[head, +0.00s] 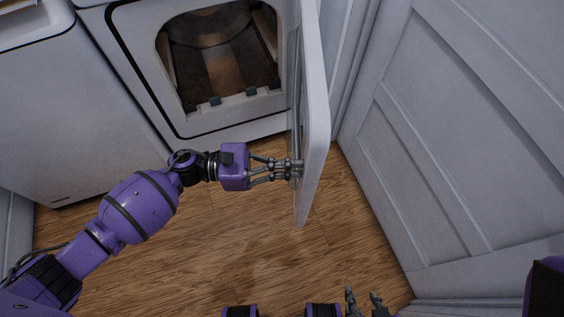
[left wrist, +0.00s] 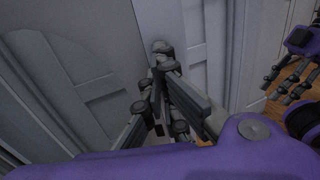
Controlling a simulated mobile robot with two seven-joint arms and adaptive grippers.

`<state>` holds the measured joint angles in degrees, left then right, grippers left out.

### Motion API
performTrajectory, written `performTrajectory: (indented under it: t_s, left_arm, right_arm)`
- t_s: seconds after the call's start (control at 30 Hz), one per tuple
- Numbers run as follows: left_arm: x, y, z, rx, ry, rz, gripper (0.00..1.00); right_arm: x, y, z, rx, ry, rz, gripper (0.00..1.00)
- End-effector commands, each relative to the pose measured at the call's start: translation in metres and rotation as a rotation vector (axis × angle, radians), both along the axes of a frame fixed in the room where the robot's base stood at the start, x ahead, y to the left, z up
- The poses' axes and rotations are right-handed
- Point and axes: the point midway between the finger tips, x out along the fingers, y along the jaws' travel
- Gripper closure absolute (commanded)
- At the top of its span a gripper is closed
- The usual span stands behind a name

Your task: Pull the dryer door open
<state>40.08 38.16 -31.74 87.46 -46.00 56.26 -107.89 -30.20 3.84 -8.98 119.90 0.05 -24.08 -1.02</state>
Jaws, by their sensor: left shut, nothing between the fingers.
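The white dryer door (head: 315,120) stands swung wide open, sticking out from the right side of the dryer front (head: 180,125). The round drum opening (head: 220,60) is uncovered. My left gripper (head: 298,168) is shut with nothing between its fingers. Its fingertips are at the door's inner face, apparently touching it. In the left wrist view its closed fingers (left wrist: 165,65) point at a pale grey surface. My right gripper (head: 364,300) is low in the head view, its fingers apart and empty. It also shows at the right of the left wrist view (left wrist: 275,88).
Another white appliance (head: 70,110) stands left of the dryer. A grey panelled wall or door (head: 450,130) rises close on the right, beyond the dryer door. The wood floor (head: 240,230) in front is clear.

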Motion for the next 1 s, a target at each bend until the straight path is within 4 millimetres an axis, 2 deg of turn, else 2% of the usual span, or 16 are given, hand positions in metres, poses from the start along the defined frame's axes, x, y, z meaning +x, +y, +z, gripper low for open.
performTrajectory:
  t_s: [0.03, 0.23, 0.5, 0.6, 0.7, 1.0]
  left_arm:
    - [-0.004, -0.016, 0.003, -0.008, 0.001, 0.019, 1.0]
    - [-0.005, -0.077, 0.003, -0.009, 0.0, 0.137, 1.0]
    - [0.004, -0.152, 0.002, -0.007, -0.001, 0.219, 1.0]
    - [0.007, -0.169, 0.001, -0.005, -0.001, 0.219, 1.0]
    - [0.008, -0.177, 0.002, -0.003, -0.001, 0.219, 1.0]
    - [0.008, -0.179, 0.003, -0.003, -0.001, 0.219, 1.0]
  right_arm:
    - [0.001, 0.0, 0.003, 0.0, -0.003, 0.001, 0.6]
    - [0.004, 0.001, 0.009, -0.001, -0.01, 0.005, 0.6]
    - [0.011, 0.003, 0.002, 0.001, -0.019, 0.01, 0.6]
    - [0.015, 0.004, 0.0, 0.005, -0.024, 0.011, 0.6]
    - [0.014, 0.004, -0.001, 0.004, -0.023, 0.01, 0.6]
    - [0.011, 0.002, 0.001, 0.003, -0.018, 0.006, 0.6]
